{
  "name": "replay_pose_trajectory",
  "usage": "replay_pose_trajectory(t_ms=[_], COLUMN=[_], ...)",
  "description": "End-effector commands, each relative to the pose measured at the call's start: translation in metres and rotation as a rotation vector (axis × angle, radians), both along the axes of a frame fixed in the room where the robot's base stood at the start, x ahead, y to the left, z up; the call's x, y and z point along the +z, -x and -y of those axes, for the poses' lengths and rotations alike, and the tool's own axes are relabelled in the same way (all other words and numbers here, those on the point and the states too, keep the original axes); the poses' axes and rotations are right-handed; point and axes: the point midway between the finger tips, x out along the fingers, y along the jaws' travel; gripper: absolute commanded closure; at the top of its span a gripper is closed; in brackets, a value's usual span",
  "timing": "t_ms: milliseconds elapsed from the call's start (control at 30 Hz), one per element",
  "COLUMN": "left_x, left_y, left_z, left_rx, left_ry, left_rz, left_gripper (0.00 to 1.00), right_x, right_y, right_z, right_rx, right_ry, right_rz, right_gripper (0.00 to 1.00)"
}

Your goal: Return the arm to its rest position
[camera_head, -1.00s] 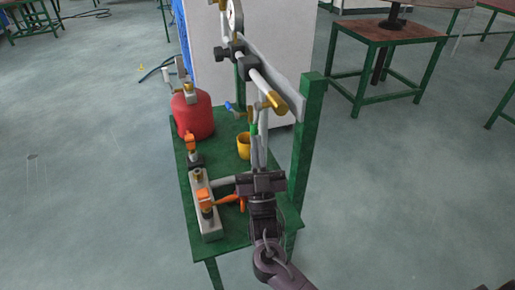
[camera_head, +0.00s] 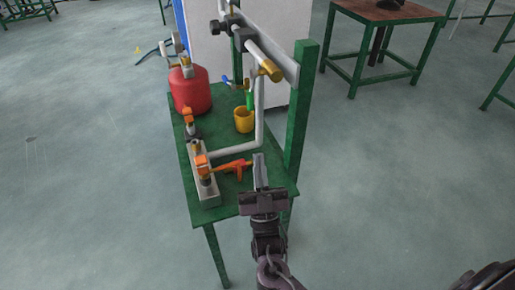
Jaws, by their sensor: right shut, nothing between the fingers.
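My right gripper (camera_head: 259,160) reaches in from the bottom, near the front right edge of the green table (camera_head: 226,207). Its pale fingers are together with nothing between them. They point up the picture, just right of the orange handle-like part (camera_head: 232,167) on the block at the table's left edge. I cannot tell whether they touch anything. My left gripper is not in view.
A red tank (camera_head: 190,92), a yellow cup (camera_head: 244,120) and grey piping (camera_head: 238,152) stand on the table. A green post (camera_head: 298,115) rises at its right. The floor (camera_head: 400,180) to the right is clear.

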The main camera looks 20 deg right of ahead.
Motion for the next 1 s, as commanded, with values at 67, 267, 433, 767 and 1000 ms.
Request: replay_pose_trajectory(t_ms=[67,267,433,767,1000], left_x=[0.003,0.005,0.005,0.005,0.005], left_y=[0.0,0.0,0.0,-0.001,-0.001], left_z=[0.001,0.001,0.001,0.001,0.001], left_rx=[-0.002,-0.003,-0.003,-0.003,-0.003], left_ry=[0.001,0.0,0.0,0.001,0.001], left_rz=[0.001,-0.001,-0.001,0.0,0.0], left_gripper=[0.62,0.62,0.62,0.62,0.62], right_x=[-0.005,-0.007,-0.011,-0.064,-0.108], right_y=[0.004,0.007,-0.002,-0.036,-0.005], right_z=[-0.001,-0.001,0.005,0.025,0.024], right_rx=[0.0,0.0,0.006,0.102,0.182], right_ry=[0.0,0.0,-0.028,-0.161,-0.163], right_rz=[-0.001,0.0,-0.081,-0.693,-1.189], right_gripper=[1.0,1.0,1.0,1.0,1.0])
